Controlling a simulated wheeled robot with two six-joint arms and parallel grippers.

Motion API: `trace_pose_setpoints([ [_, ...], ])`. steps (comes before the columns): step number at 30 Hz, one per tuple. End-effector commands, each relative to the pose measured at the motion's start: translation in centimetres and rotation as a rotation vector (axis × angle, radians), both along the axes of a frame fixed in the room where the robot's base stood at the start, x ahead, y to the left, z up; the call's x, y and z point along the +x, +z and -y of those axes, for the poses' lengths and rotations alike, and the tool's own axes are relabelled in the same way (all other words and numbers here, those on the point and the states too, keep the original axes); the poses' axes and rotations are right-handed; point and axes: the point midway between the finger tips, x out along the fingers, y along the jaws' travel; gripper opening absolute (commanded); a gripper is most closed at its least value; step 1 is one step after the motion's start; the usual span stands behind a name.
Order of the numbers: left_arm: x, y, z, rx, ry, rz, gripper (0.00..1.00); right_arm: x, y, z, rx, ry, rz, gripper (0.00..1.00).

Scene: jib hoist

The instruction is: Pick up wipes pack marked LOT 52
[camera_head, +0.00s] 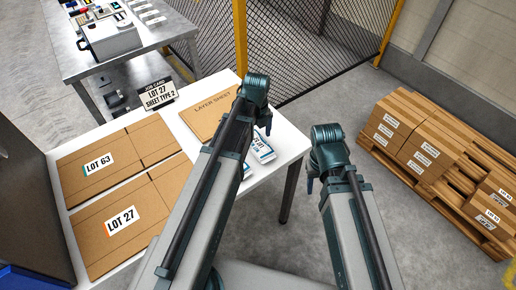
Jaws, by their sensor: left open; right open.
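White packs with blue and dark print (262,148) lie on the white table, partly hidden behind my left arm. Their lot marks are too small and covered to read, so I cannot tell whether one is LOT 52. My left gripper (264,122) is open above the table's right part, just beyond the packs in the picture. My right gripper (311,182) is open and empty, to the right of the table edge over the floor.
Cartons marked LOT 63 (98,162) and LOT 27 (121,221) lie on the white table (286,142). A wooden pallet (425,190) with cartons stands right; grey floor lies between.

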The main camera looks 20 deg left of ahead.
Motion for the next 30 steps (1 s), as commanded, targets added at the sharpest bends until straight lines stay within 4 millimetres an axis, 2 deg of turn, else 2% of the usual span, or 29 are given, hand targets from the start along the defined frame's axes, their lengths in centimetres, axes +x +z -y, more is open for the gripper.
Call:
trace_pose_setpoints([
  [1, 0.1, -1.2, 0.1, 0.0, 0.0, 0.0, 1.0, 0.0, -1.2, 0.0, 0.0, 0.0, 0.0, 0.5],
  [7, 0.2, -3.6, 0.1, 0.0, 0.0, 0.0, 1.0, 0.0, -3.6, 0.0, 0.0, 0.0, 0.0, 0.5],
  [17, 0.2, -3.9, 0.1, 0.0, 0.0, 0.0, 1.0, 0.0, -3.8, 0.0, 0.0, 0.0, 0.0, 0.5],
  [30, 0.2, -3.9, 0.1, 0.0, 0.0, 0.0, 0.23, 0.0, -3.8, 0.0, 0.0, 0.0, 0.0, 0.5],
])
